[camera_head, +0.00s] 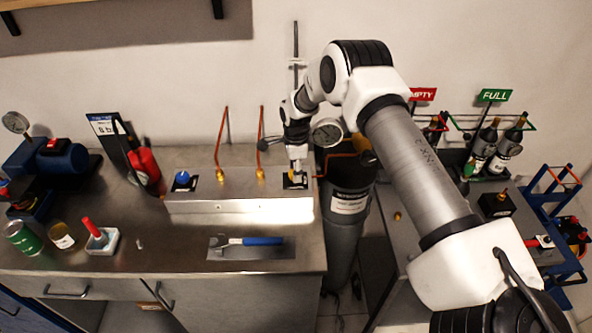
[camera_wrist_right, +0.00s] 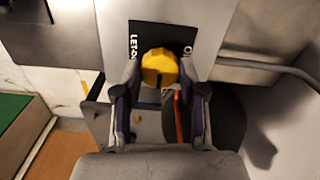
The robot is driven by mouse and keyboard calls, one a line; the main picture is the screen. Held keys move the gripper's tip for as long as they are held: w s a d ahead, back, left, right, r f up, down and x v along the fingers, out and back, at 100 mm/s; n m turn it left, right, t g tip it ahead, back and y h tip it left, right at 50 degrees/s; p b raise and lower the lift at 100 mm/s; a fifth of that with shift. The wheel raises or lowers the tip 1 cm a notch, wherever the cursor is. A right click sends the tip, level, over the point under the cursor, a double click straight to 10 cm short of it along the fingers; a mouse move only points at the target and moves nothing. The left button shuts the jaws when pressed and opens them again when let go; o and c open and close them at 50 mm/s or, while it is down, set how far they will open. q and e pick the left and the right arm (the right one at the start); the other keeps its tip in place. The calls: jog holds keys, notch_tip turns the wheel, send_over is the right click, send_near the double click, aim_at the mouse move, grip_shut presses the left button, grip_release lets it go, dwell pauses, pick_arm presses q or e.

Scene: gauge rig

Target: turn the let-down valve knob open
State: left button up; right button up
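The let-down valve knob (camera_wrist_right: 160,66) is yellow and sits on a black plate (camera_wrist_right: 144,35) with partly hidden white lettering that starts "LET". In the head view the plate (camera_head: 289,184) is at the right end of the metal panel, and the knob is mostly hidden by my gripper. My right gripper (camera_head: 297,166) points down over it. In the right wrist view the fingers of this gripper (camera_wrist_right: 158,92) are apart, one on each side of the knob, with gaps showing. Contact is not visible. My left gripper is not in view.
A blue knob (camera_head: 182,177) is on the left of the panel (camera_head: 240,186), with red hoses (camera_head: 221,135) behind. A blue-handled tool (camera_head: 250,241) lies in front.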

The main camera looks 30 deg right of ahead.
jog(key=shift+f, duration=0.1)
jog(key=shift+c, duration=0.4)
jog(key=shift+s+a+f+n, duration=0.1)
jog(key=shift+s+n, duration=0.05)
jog(key=shift+n, duration=0.15)
jog(key=n+b, duration=0.1)
jog(key=n, duration=0.1)
jog(key=shift+f+n+b, duration=0.15)
jog(key=shift+n+b, duration=0.15)
jog(key=shift+b, duration=0.05)
jog(key=n+b, duration=0.2)
jog(key=n, duration=0.3)
jog(key=n+b, duration=0.1)
jog(key=n, duration=0.4)
jog(key=n+b, duration=0.1)
jog(key=n, duration=0.3)
jog(key=shift+n, duration=0.3)
